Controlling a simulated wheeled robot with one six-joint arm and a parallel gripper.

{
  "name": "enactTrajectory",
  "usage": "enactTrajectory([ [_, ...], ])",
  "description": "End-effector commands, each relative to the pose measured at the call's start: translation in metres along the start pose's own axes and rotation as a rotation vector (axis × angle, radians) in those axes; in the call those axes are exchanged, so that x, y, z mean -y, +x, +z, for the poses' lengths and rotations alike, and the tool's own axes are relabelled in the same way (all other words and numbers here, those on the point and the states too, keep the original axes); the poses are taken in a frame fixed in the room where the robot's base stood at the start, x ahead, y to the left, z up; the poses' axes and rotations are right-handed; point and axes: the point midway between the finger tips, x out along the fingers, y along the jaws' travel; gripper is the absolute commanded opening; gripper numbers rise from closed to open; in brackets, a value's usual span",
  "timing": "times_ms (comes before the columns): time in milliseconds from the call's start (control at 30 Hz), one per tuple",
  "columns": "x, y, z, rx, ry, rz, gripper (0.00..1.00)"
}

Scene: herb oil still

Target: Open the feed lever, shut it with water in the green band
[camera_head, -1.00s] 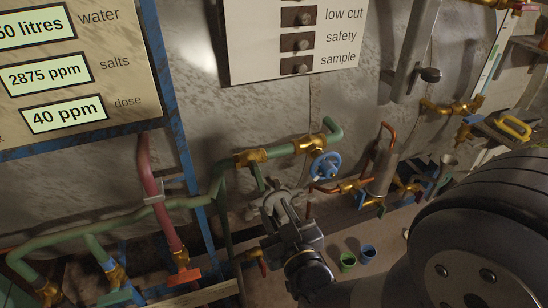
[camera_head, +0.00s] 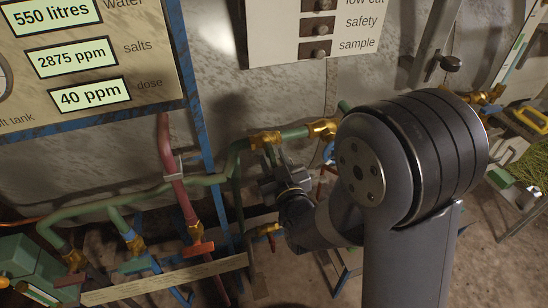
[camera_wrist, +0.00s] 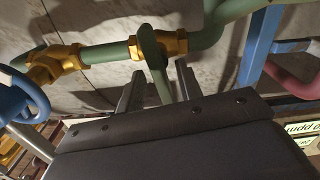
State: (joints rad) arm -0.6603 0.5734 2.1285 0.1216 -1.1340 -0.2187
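A green lever (camera_wrist: 152,62) hangs from a brass valve (camera_wrist: 172,43) on a green pipe. No label on it is readable. In the wrist view my gripper (camera_wrist: 158,84) is open, with one finger on each side of the lever and gaps showing. In the head view my gripper (camera_head: 270,168) is just below the same brass valve (camera_head: 265,140). My arm hides part of the pipework to the right. A narrow upright strip (camera_head: 512,45) with a green part is at the upper right, too small to read.
A red pipe (camera_head: 172,165) with an orange-red handle (camera_head: 200,248) and a teal handle (camera_head: 140,264) are to the left. A blue handwheel (camera_wrist: 22,98) is close to my gripper in the wrist view. A wooden rail (camera_head: 165,279) crosses below.

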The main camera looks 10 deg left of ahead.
Motion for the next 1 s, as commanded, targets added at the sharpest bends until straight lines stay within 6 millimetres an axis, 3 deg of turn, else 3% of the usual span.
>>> enactTrajectory([
  [233, 0.0000, 0.0005, 0.0002, 0.000, 0.000, 0.000, 0.34],
  [667, 0.0001, 0.0003, 0.0001, 0.000, 0.000, 0.000, 0.00],
  [1000, 0.0002, 0.0007, 0.0033, -0.004, 0.037, 0.001, 0.00],
])
